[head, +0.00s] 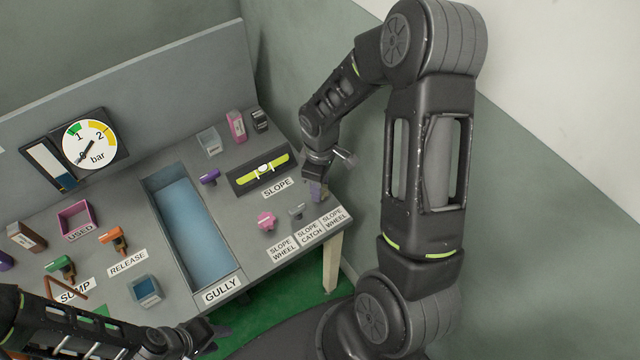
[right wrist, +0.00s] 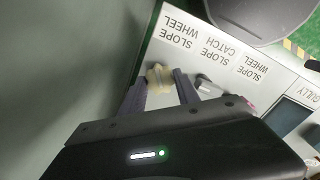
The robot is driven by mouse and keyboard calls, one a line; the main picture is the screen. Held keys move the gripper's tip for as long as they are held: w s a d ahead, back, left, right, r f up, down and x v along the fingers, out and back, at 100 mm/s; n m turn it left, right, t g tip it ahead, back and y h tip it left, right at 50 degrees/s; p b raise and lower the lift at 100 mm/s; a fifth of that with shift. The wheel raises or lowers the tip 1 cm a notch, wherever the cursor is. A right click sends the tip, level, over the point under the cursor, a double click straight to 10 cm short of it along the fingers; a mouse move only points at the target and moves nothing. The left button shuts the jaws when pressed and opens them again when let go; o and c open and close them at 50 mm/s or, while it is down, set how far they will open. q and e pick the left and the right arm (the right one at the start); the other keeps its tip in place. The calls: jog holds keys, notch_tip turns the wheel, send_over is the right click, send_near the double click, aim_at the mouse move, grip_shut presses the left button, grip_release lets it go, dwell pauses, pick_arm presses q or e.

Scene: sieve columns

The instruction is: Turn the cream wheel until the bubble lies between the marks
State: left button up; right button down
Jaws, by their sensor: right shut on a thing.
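The cream wheel (right wrist: 158,79) shows in the right wrist view between the fingers of my right gripper (right wrist: 160,86), which is shut on it. In the head view my right gripper (head: 318,190) is at the desk's right corner and hides the wheel. The slope level (head: 260,174) has a yellow-green vial with a pale shape near its middle. The bubble and marks are too small to tell apart. My left gripper (head: 208,336) is low at the front, away from the wheel; its jaw opening is unclear.
A grey slope catch (head: 296,211) and a pink slope wheel (head: 266,220) stand left of my right gripper. The blue gully (head: 192,230) lies further left. A gauge (head: 88,145) is at the back. Orange and green handles are at left.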

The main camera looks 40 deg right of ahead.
jog(key=c, duration=0.9)
grip_release()
jog(key=shift+r, duration=0.1)
notch_tip(320, 180, up, 8)
jog(key=shift+f, duration=0.15)
